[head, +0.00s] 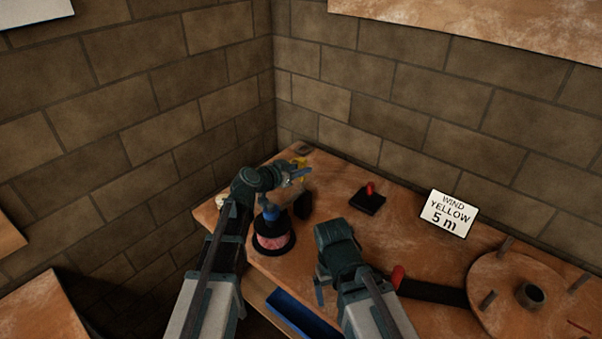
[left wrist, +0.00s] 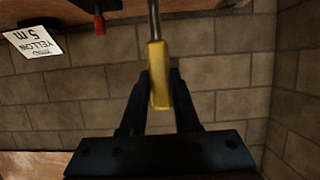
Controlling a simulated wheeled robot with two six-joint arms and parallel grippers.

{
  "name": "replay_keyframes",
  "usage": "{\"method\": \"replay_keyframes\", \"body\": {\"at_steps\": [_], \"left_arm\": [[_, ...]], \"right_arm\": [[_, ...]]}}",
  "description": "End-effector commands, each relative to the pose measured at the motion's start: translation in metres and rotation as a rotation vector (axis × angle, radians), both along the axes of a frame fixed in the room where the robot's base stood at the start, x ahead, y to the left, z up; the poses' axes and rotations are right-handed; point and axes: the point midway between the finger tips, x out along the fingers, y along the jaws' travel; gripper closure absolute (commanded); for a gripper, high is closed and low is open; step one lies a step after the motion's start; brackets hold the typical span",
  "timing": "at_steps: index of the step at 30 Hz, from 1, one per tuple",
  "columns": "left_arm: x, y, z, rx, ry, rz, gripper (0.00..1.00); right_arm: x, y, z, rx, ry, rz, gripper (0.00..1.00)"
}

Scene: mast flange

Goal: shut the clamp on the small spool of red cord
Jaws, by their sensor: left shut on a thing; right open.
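The small spool of red cord (head: 272,242) stands upright on the wooden bench, with dark flanges and a blue piece (head: 270,213) on top. My left gripper (head: 296,176) is beyond the spool near the back corner, shut on a yellow handle (head: 302,166). In the left wrist view the yellow handle (left wrist: 159,75) sits between the fingers, with a metal rod running up from it. I cannot tell whether this handle belongs to the clamp. My right gripper (head: 320,287) is open and low, to the right of the spool and apart from it.
A black block (head: 303,205) stands beside the spool. A black base with a red lever (head: 369,190) and a sign reading "WIND YELLOW 5 m" (head: 447,213) are behind. A wooden disc with pegs (head: 500,275) is at right, near a red-tipped black bar (head: 435,292). A blue tray (head: 298,315) lies in front.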

Motion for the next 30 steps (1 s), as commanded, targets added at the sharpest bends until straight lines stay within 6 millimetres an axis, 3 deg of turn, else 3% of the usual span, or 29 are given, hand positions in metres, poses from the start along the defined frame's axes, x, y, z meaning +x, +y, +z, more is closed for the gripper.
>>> {"method": "replay_keyframes", "body": {"at_steps": [14,15,19,30], "left_arm": [[-0.0028,0.0005,-0.0009,-0.003,-0.006,-0.003,1.0],[-0.0029,0.0005,-0.0009,-0.003,-0.006,-0.003,0.63],[-0.0024,0.0006,-0.0006,-0.004,-0.007,-0.001,0.4],[-0.0063,0.004,0.0027,-0.005,-0.007,0.001,0.4]], "right_arm": [[0.0001,0.0,-0.0023,0.0,0.0,0.0,0.1],[0.0001,0.0,-0.0023,0.0,0.0,0.0,0.1],[0.0,0.0,-0.0022,0.0,0.0,0.0,0.1],[0.0001,0.0,0.0008,0.0,0.0,0.0,0.1]]}}
